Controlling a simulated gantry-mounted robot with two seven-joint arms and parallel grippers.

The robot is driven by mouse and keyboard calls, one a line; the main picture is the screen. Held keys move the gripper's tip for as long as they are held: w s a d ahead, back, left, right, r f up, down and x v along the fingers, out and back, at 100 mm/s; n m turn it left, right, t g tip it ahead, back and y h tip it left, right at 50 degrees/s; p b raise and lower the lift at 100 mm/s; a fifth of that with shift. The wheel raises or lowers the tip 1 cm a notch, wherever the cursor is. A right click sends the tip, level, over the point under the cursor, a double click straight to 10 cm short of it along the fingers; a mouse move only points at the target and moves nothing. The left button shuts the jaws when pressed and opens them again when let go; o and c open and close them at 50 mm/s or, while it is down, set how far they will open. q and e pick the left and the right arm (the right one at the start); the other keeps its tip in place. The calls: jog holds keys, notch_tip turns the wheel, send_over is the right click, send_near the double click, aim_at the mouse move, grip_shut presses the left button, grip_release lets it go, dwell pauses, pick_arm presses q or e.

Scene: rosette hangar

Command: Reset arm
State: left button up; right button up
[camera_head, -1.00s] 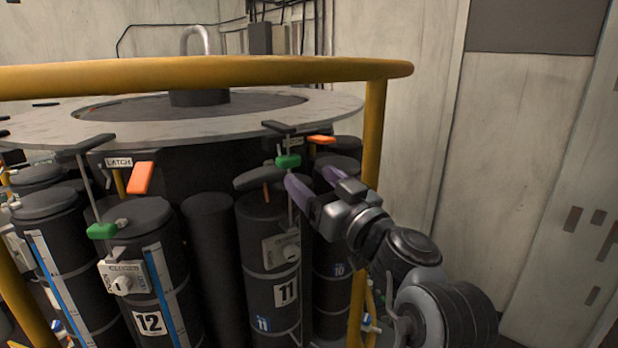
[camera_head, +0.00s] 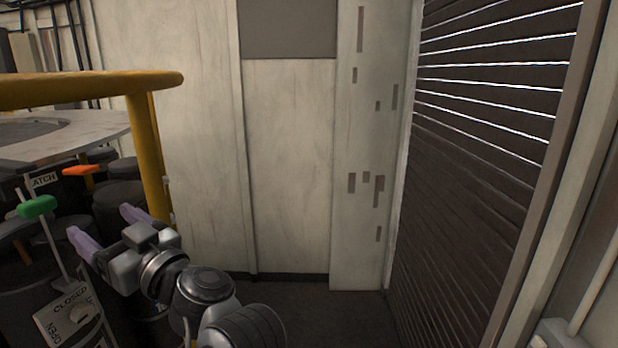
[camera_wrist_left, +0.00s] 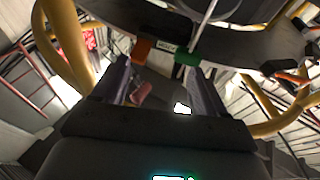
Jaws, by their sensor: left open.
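My left gripper (camera_head: 104,226) shows at the lower left of the head view, its two purple fingers spread with nothing between them. A green handle (camera_head: 38,206) on a thin rod is left of the fingers, apart from them in the picture. An orange lever (camera_head: 82,170) is behind it, by a LATCH label (camera_head: 42,180). In the left wrist view the open fingers (camera_wrist_left: 162,82) point towards the rack, with the green handle (camera_wrist_left: 187,58) and an orange lever (camera_wrist_left: 143,50) beyond the tips. My right gripper is not in view.
A yellow rail (camera_head: 150,150) stands close behind the gripper. Dark canisters (camera_head: 120,195) sit under the round grey top (camera_head: 85,137). A pale wall (camera_head: 290,170) and a dark slatted shutter (camera_head: 480,150) are to the right. The floor (camera_head: 340,315) before them is clear.

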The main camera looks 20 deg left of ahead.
pick_arm(q)
jog(key=w+d+f+m+t+h, duration=0.3)
jog(key=f+m+t+h, duration=0.15)
jog(key=f, duration=0.25)
jog(key=w+d+f+m+t+h, duration=0.25)
jog(key=f+m+t+h, duration=0.2)
jog(key=f, duration=0.25)
jog(key=w+d+f+m+t+h, duration=0.25)
jog(key=f+m+t+h, duration=0.2)
jog(key=f, duration=0.25)
jog(key=s+d+f+m+g+h, duration=0.2)
jog(key=s+d+f+h, duration=0.15)
jog(key=f, duration=0.45)
jog(key=s+d+f+m+g+h, duration=0.2)
jog(key=d+f+h, duration=0.15)
jog(key=f, duration=0.45)
jog(key=s+d+f+g, duration=0.2)
jog(key=s+f+g, duration=0.2)
jog(key=s+f, duration=0.3)
jog(key=s+d+f+m+g, duration=0.1)
jog(key=s+f+g, duration=0.4)
jog(key=s, duration=0.9)
notch_tip(320, 180, down, 3)
jog(key=shift+d+r+h, duration=0.1)
jog(key=shift+d+h, duration=0.25)
jog(key=shift+d, duration=0.4)
